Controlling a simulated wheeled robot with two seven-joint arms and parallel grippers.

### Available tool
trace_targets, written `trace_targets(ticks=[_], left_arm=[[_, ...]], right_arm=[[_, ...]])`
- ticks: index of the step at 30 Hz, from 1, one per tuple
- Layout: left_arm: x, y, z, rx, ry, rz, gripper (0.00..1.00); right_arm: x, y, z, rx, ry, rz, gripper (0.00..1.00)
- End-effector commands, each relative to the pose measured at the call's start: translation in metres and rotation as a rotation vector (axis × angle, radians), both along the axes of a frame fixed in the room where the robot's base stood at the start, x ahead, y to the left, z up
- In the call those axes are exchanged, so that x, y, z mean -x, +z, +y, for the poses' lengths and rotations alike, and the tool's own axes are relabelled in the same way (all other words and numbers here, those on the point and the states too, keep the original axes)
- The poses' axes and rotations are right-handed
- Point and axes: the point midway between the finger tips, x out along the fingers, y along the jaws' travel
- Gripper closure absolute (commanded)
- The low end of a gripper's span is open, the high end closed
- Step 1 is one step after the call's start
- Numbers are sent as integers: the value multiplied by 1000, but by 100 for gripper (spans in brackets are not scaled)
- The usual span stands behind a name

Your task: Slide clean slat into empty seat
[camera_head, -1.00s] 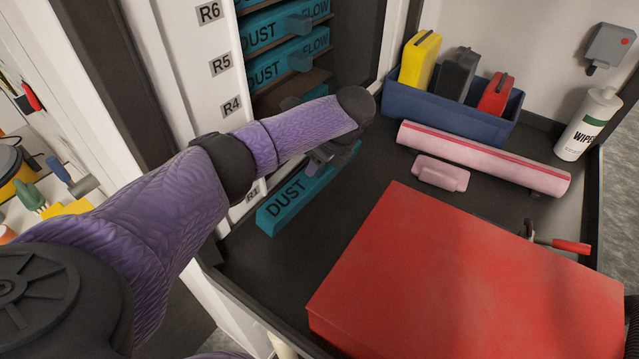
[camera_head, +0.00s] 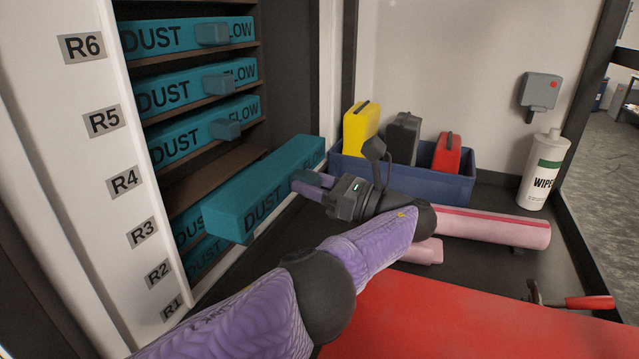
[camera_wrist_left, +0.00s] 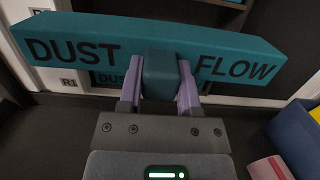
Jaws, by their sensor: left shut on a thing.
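A teal slat (camera_head: 262,190) marked DUST hangs in front of the rack's lower part, with its left end tilted lower in the head view. My left gripper (camera_head: 308,186) is shut on the block handle (camera_wrist_left: 159,75) at the slat's middle; the wrist view shows a finger on each side and the words DUST FLOW (camera_wrist_left: 70,50). Teal slats fill the top three rack levels (camera_head: 185,36). Below them is an empty seat (camera_head: 205,172), level with R3 by count. Two more slats (camera_head: 189,228) show below, partly hidden by the held slat. My right gripper is not in view.
White rack post (camera_head: 95,200) with labels R1 to R6 stands left of the openings. A blue bin (camera_head: 455,187) with yellow, black and red cases, a pink roll (camera_head: 495,228), a wipes bottle (camera_head: 543,170) and a red box (camera_head: 450,320) occupy the bench right of the slat.

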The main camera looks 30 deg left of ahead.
Motion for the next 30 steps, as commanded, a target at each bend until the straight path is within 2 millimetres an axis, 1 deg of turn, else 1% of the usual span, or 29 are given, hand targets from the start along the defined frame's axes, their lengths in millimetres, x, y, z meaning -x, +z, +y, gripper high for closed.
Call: trace_targets(ticks=[1, 9, 26, 30], left_arm=[[1, 5, 6, -1, 1, 0, 100], [4, 1, 32, -1, 0, 1, 100], [10, 0, 86, 0, 0, 1, 100], [11, -1, 100, 1, 0, 1, 100]], right_arm=[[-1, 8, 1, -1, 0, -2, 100], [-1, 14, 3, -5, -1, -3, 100], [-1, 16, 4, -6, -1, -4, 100], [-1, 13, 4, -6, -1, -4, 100]])
